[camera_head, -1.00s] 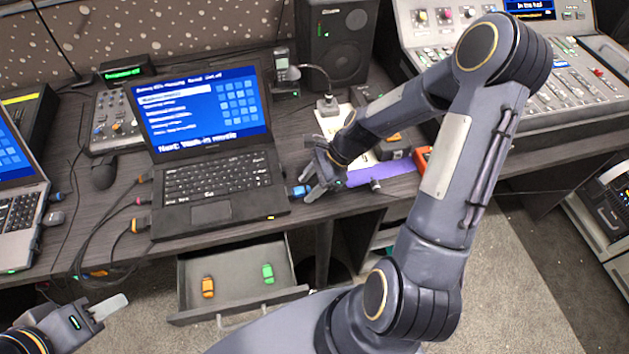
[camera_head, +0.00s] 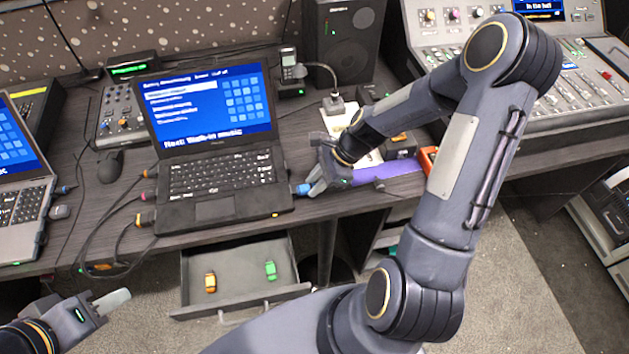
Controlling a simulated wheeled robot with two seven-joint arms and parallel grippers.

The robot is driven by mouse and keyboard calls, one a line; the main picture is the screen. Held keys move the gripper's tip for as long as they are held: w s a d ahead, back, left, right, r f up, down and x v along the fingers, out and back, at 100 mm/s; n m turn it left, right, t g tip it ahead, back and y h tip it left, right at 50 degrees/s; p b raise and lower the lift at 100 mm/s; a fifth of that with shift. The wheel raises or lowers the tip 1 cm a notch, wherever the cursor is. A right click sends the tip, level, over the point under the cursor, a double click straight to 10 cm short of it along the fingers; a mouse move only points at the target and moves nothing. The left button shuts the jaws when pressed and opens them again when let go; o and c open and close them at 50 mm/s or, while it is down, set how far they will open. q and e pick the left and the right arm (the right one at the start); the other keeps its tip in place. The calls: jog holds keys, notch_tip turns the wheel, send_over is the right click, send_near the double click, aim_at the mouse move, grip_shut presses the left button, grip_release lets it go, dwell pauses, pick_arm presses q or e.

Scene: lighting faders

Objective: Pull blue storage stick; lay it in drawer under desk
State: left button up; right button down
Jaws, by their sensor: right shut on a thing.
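The blue storage stick (camera_head: 302,189) sits at the right edge of the middle laptop (camera_head: 214,209). My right gripper (camera_head: 314,188) is shut on it, and the fingers hide part of it. I cannot tell whether the stick is still in the laptop's port. The drawer (camera_head: 240,300) under the desk is pulled open. An orange stick (camera_head: 210,282) and a green stick (camera_head: 270,270) lie apart in it. My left gripper (camera_head: 112,305) is at the lower left, away from the desk; I cannot tell its opening.
Cables plug into the laptop's left side, near a mouse (camera_head: 110,166). A second laptop (camera_head: 22,205) stands at the far left. A purple item (camera_head: 388,171) and an orange-red box (camera_head: 428,160) lie right of my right gripper. The drawer floor has free room.

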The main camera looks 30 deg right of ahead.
jog(key=shift+s+d, duration=0.25)
jog(key=shift+d, duration=0.8)
jog(key=shift+s+d, duration=0.25)
jog(key=shift+d, duration=0.8)
